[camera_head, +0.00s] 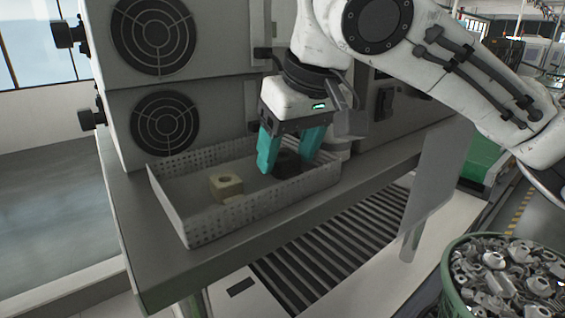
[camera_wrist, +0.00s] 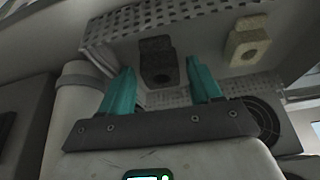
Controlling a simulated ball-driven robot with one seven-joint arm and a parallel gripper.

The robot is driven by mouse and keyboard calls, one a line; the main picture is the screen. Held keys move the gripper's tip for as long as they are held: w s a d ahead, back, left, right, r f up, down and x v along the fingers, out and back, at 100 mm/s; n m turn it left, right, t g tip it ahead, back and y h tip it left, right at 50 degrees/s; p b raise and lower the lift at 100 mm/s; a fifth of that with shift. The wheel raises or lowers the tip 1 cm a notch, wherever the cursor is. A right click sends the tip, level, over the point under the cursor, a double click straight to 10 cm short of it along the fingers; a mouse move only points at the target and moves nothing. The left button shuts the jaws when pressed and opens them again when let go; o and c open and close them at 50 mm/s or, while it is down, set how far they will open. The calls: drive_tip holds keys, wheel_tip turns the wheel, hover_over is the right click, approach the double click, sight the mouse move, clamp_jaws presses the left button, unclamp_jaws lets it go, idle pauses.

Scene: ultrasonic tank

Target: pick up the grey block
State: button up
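The dark grey block (camera_head: 286,164) sits in the right part of a perforated metal tray (camera_head: 188,222). In the wrist view the grey block (camera_wrist: 157,62) has a round hole and lies between my two teal fingers. My gripper (camera_head: 289,157) points down over it with the fingers apart, one on each side. In the wrist view my gripper (camera_wrist: 160,68) shows clear gaps between the block and both fingers, so it is open and empty. The fingers partly hide the block in the head view.
A tan block (camera_head: 226,186) with a hole stands in the left part of the tray; it also shows in the wrist view (camera_wrist: 248,42). Machine housings with round fan grilles (camera_head: 164,122) rise behind the tray. A green bin (camera_head: 452,284) of metal parts stands at lower right.

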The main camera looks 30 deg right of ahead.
drive_tip(key=c, duration=1)
drive_tip(key=shift+r+b, duration=0.35)
drive_tip(key=shift+r, duration=0.15)
drive_tip(key=s+a+r+b, duration=0.1)
drive_tip(key=s+a+r, duration=0.1)
drive_tip(key=s+r, duration=0.2)
drive_tip(key=s+a+r+b, duration=0.2)
drive_tip(key=s+a+r, duration=0.1)
drive_tip(key=r, duration=0.1)
drive_tip(key=s+a+r+b, duration=0.1)
drive_tip(key=s+a+r, duration=0.1)
drive_tip(key=s+r, duration=0.1)
drive_tip(key=shift+s+a+r, duration=0.1)
drive_tip(key=shift+s+r, duration=0.1)
drive_tip(key=shift+s, duration=0.25)
drive_tip(key=shift+s+a+r, duration=0.1)
drive_tip(key=shift+s+r, duration=0.1)
drive_tip(key=shift+s, duration=0.2)
